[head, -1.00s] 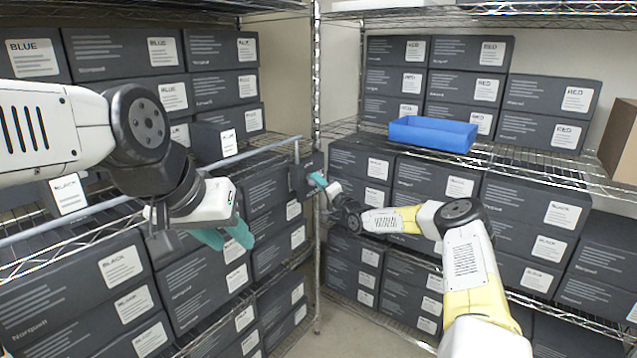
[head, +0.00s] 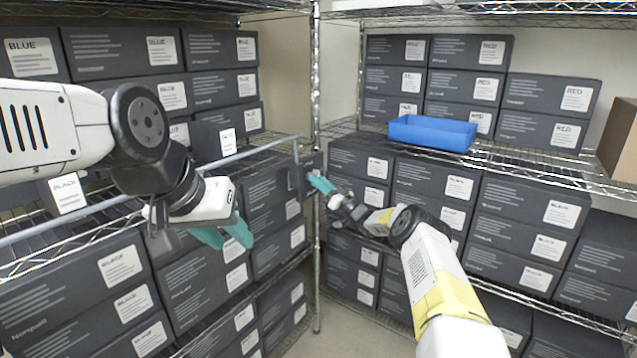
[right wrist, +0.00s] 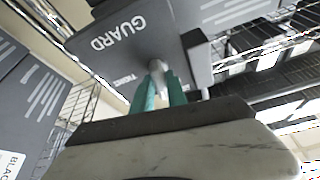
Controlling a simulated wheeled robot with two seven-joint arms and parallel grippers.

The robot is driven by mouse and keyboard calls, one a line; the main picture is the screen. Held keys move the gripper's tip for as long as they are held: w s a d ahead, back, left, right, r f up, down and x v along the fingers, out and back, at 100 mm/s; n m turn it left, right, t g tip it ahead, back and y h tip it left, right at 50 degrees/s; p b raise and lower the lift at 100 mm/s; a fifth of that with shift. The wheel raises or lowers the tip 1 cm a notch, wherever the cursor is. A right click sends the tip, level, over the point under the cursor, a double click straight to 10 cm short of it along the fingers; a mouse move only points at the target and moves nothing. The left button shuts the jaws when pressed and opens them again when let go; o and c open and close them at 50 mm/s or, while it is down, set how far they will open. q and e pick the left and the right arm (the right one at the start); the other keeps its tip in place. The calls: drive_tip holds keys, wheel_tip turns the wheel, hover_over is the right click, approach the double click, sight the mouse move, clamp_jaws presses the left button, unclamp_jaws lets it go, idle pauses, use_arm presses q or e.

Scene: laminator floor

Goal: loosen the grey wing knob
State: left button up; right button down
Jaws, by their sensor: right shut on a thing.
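The grey wing knob (right wrist: 156,67) shows in the right wrist view between the teal fingertips, in front of a dark plate (right wrist: 125,42) with the word GUARD. My right gripper (right wrist: 160,84) is shut on the knob, whose wings are mostly hidden by the fingers. In the head view my right gripper (head: 316,180) is at the dark plate (head: 305,175) on the end of a grey rail, and the knob is too small to make out. My left gripper (head: 225,237) is open and empty, well to the left of the plate.
The grey rail (head: 150,182) runs along the left shelf front, close to my left arm. Shelves of dark boxes line both sides. A blue tray (head: 432,133) stands on the right shelf, with a brown carton (head: 622,142) at far right. A shelf post (head: 316,90) rises behind the plate.

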drive_tip(key=shift+n+g+y, duration=0.5)
drive_tip(key=shift+n+g, duration=0.1)
drive_tip(key=shift+n, duration=1)
drive_tip(key=c, duration=1.4)
unclamp_jaws()
drive_tip(key=shift+d, duration=0.15)
drive_tip(key=v, duration=0.7)
drive_tip(key=shift+s+d+f, duration=0.15)
drive_tip(key=shift+d, duration=0.05)
